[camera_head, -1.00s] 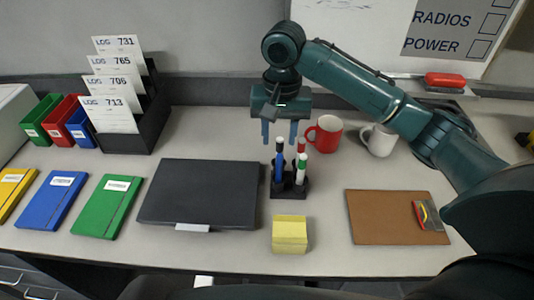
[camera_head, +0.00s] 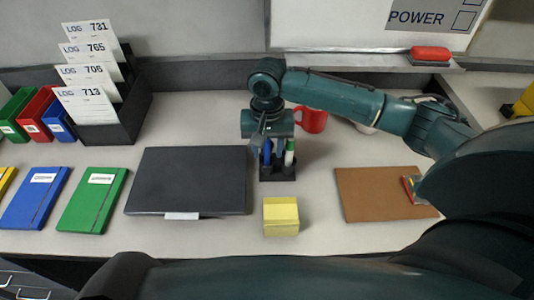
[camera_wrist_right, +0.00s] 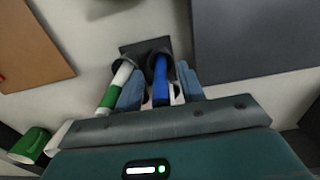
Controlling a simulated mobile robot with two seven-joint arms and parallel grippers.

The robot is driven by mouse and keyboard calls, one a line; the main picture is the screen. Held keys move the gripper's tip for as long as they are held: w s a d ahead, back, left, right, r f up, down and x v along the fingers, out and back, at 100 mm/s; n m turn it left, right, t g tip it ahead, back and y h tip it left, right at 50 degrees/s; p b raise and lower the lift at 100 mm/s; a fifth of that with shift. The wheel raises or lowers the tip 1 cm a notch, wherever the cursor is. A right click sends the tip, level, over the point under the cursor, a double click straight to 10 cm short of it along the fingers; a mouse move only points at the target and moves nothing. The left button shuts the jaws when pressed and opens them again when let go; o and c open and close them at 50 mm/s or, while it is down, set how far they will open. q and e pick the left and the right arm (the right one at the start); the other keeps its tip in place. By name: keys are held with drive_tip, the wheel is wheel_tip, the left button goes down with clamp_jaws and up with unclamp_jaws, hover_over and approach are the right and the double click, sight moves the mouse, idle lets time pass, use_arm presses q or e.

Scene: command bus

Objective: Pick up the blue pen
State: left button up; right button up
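The blue pen (camera_wrist_right: 161,82) stands in a dark pen holder (camera_wrist_right: 146,48) with other pens. In the right wrist view it lies between the two pale blue fingers of my right gripper (camera_wrist_right: 158,84). The fingers are apart, one on each side of the pen, with a gap showing. In the head view my right gripper (camera_head: 272,150) points down over the holder and hides much of the pens. A white and green marker (camera_wrist_right: 115,88) stands beside the pen, outside one finger. My left gripper is not in view.
A closed black laptop (camera_head: 188,180) lies left of the holder, yellow sticky notes (camera_head: 281,217) in front. A brown clipboard (camera_head: 375,195) lies to the right. A red mug (camera_head: 312,120) stands behind, with a white mug (camera_head: 365,128) partly hidden by my arm.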

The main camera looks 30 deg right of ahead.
drive_tip(key=shift+f, duration=0.85)
drive_tip(key=shift+c, duration=0.2)
clamp_jaws()
